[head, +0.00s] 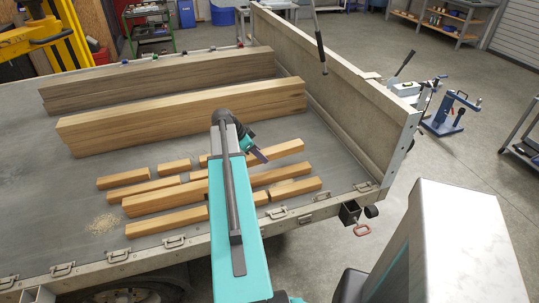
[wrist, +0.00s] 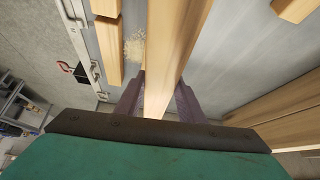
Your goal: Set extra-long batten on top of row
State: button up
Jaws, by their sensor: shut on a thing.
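My gripper (head: 260,155) is above the battens on the trailer bed in the head view. In the wrist view its fingers (wrist: 160,100) are shut on a long pale wooden batten (wrist: 166,45), one finger on each side. This batten runs up out of the frame, so its far end is hidden there. In the head view my arm covers the middle of the battens, and I cannot clearly tell which visible part is the held one. A long batten (head: 160,197) lies or hovers left of my arm. Shorter battens (head: 125,179) lie in roughly parallel rows, end to end with gaps.
A tall side board (head: 340,95) closes the right end. Metal latches line the near edge. Sawdust (head: 103,223) lies at the left, where the bed is clear.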

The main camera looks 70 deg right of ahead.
aim_at(268, 154)
jog(key=shift+m+g, duration=0.3)
jog(key=shift+m, duration=0.3)
jog(key=s, duration=0.1)
jog(key=s+d, duration=0.1)
jog(key=s, duration=0.1)
jog(key=shift+s+d+f, duration=0.2)
jog(key=shift+s+f, duration=0.15)
jog(key=shift+f, duration=0.15)
jog(key=shift+f+b, duration=0.6)
jog(key=shift+f, duration=2.05)
jog(key=shift+f+b, duration=0.55)
jog(key=o, duration=1.4)
jog(key=shift+w, duration=0.1)
